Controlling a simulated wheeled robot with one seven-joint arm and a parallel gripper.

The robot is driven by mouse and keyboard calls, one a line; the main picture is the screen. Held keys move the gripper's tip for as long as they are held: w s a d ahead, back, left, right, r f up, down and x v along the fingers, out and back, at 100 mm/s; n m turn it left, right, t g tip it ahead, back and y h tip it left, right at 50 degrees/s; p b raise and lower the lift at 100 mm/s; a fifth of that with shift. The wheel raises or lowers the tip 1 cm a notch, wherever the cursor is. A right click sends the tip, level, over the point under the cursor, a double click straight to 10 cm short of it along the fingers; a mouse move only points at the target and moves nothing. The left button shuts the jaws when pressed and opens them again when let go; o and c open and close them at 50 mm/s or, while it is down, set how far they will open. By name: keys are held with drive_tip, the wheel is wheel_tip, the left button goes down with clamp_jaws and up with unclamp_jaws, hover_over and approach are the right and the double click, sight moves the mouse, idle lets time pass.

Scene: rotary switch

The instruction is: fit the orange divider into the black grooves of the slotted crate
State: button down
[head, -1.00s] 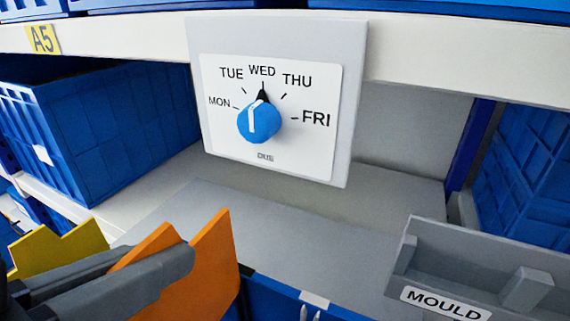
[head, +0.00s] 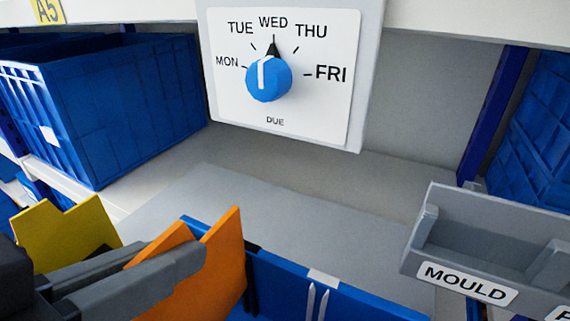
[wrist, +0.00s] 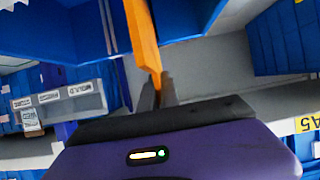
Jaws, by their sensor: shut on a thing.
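The orange divider (head: 222,262) is a flat plate with a notched top edge. My gripper (head: 172,250) is shut on it, with its grey fingers on either side. The slotted crate (head: 290,282) is blue and lies low in the head view, directly behind and right of the divider. A black groove (head: 252,275) shows on its wall beside the divider's right edge. The divider's lower part is out of frame, so I cannot tell whether it sits in the grooves. In the wrist view the divider (wrist: 142,35) extends up from the fingers (wrist: 155,95), between blue crate walls.
A yellow notched plate (head: 62,235) stands at the left. A grey tray labelled MOULD (head: 480,240) is at the right. A blue bin (head: 110,110) stands back left. Grey shelf surface (head: 290,215) behind the crate is bare.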

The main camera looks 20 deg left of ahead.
sight(186, 314)
drive_tip(key=shift+f+b, duration=2.8)
drive_tip(key=shift+f, duration=0.9)
drive_tip(key=c, duration=1.5)
unclamp_jaws()
drive_tip(key=v, duration=0.7)
drive_tip(key=shift+s+r, duration=0.1)
drive_tip(key=shift+s, duration=0.3)
